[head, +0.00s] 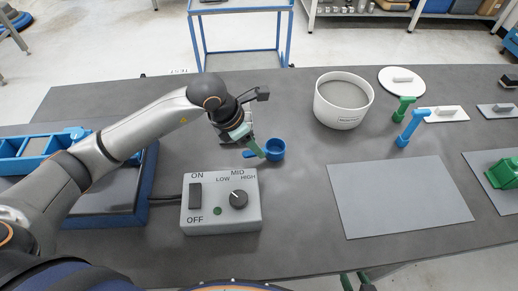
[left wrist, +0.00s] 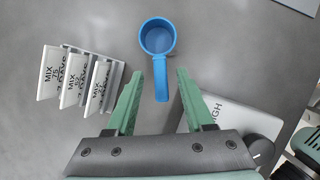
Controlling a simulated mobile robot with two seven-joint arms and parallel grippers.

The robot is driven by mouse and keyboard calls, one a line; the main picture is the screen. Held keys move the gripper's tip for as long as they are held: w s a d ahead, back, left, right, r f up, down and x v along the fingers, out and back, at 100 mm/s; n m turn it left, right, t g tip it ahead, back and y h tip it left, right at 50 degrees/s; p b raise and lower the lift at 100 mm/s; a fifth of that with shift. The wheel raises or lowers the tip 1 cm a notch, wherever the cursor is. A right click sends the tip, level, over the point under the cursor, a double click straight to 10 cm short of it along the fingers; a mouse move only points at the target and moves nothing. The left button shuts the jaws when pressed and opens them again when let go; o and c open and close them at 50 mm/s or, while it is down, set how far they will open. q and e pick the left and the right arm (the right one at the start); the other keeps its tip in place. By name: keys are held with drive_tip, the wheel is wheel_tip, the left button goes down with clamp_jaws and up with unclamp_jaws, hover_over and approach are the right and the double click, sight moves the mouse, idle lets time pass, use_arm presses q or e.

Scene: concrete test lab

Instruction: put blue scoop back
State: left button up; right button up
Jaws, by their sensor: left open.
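The blue scoop (head: 275,150) lies on the dark table just beyond the control box. In the left wrist view the scoop (left wrist: 157,37) has its round cup at the far side and its handle pointing toward me. My left gripper (head: 258,147) is beside the scoop in the head view. In the left wrist view my left gripper (left wrist: 157,90) is open, with the handle end between its green fingertips and no visible contact. My right gripper (head: 355,281) shows only partly at the bottom edge of the head view, its green fingers apart.
A control box (head: 220,212) stands close by on the near side. A rack of MIX cards (left wrist: 80,80) is left of the scoop. A white tub (head: 343,104), a blue upright tool (head: 408,130), a green one (head: 403,108) and a grey mat (head: 400,195) are to the right.

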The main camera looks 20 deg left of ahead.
use_arm(q)
drive_tip(key=v, duration=0.7)
